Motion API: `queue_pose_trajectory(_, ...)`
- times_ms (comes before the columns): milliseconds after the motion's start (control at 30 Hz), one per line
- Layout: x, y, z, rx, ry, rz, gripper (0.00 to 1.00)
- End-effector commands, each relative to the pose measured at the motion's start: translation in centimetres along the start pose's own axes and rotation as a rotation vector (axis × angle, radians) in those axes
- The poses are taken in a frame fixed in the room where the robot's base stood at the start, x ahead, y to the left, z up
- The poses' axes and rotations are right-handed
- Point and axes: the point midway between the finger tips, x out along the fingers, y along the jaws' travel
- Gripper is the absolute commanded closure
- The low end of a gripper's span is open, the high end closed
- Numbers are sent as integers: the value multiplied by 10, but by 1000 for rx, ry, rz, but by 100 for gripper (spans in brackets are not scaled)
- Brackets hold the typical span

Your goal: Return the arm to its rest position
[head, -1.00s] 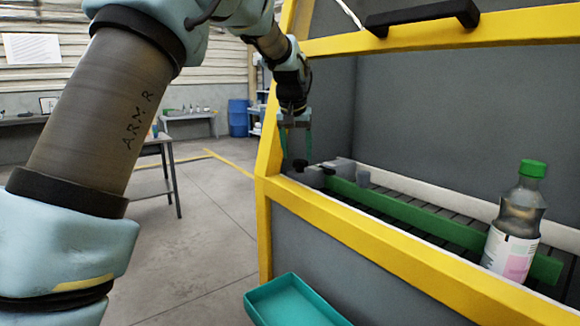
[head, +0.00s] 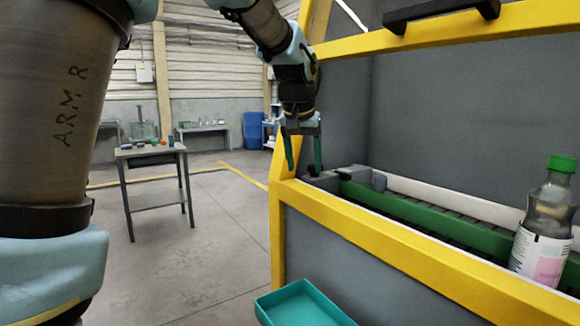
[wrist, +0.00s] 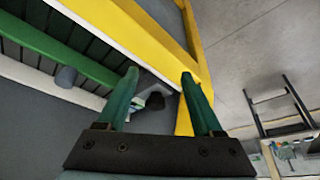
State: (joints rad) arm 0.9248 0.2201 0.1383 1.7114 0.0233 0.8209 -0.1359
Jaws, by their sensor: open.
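My gripper (head: 304,152) hangs at the left end of the yellow-framed machine (head: 400,245), pointing down, with its two green fingers apart and nothing between them. In the wrist view my gripper (wrist: 160,85) is open over the machine's yellow frame corner (wrist: 190,65). My arm, marked "ARM R", fills the left of the head view and reaches over to the machine.
A bottle with a green cap (head: 544,220) stands on the machine's conveyor beside a green rail (head: 420,215). A teal tray (head: 300,305) is at the machine's front. A small table (head: 150,152) with several items stands behind on open floor.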

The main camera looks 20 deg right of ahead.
Motion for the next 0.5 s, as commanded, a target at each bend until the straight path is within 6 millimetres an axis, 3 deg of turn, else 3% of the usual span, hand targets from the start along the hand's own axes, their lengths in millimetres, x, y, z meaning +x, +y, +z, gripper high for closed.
queue_pose_trajectory(167, 1, -2, 1, -3, -2, -1, 32)
queue_pose_trajectory(267, 5, -22, 10, -29, -14, -12, 32)
queue_pose_trajectory(367, 15, -62, 36, -87, -43, -34, 32)
queue_pose_trajectory(500, 30, -135, 102, -210, -100, -73, 32)
